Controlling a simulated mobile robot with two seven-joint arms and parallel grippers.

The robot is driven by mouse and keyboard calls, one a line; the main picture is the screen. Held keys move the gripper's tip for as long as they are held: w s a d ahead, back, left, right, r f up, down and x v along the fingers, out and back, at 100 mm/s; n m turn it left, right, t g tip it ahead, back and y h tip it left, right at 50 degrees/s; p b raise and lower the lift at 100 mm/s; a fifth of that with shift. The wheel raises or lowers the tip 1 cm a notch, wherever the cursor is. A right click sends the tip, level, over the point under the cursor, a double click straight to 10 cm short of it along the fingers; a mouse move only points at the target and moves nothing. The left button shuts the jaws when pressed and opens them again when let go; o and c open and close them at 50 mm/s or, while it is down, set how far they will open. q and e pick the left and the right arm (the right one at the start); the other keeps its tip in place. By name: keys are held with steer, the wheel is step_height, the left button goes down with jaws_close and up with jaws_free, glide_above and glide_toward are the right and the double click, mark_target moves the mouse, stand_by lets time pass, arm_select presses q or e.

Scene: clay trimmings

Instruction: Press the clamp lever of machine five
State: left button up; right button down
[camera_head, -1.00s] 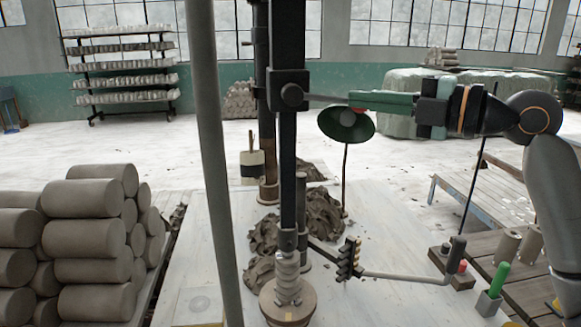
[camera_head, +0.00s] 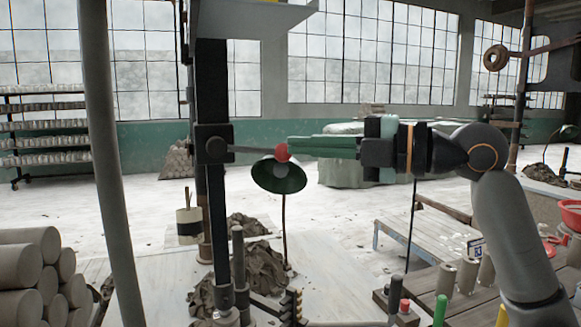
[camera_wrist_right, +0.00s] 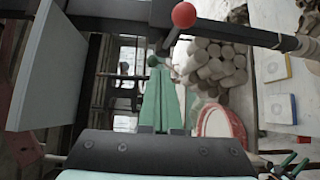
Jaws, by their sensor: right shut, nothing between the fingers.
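The clamp lever (camera_head: 250,150) is a thin dark rod reaching right from a pivot on the dark machine column (camera_head: 212,200). It ends in a red ball knob (camera_head: 282,152). My right gripper (camera_head: 291,146) is shut and empty, its green fingers pointing left with their tips right at the knob. I cannot tell whether they touch it. In the right wrist view the red knob (camera_wrist_right: 184,14) shows above the shut fingers (camera_wrist_right: 158,100). I see no machine number. My left gripper is not in view.
A green lamp shade (camera_head: 279,176) hangs just below the lever. A grey post (camera_head: 115,170) stands left. Clay cylinders (camera_head: 30,262) are stacked at lower left. A control box with buttons (camera_head: 400,312) and a low bench (camera_head: 430,240) are at right.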

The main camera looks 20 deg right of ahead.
steer(key=shift+s+d+r, duration=0.25)
steer(key=shift+s+r, duration=0.25)
steer(key=shift+s+d+r, duration=0.25)
steer(key=shift+s+r, duration=0.2)
steer(key=shift+s, duration=0.05)
steer(key=shift+d, duration=0.1)
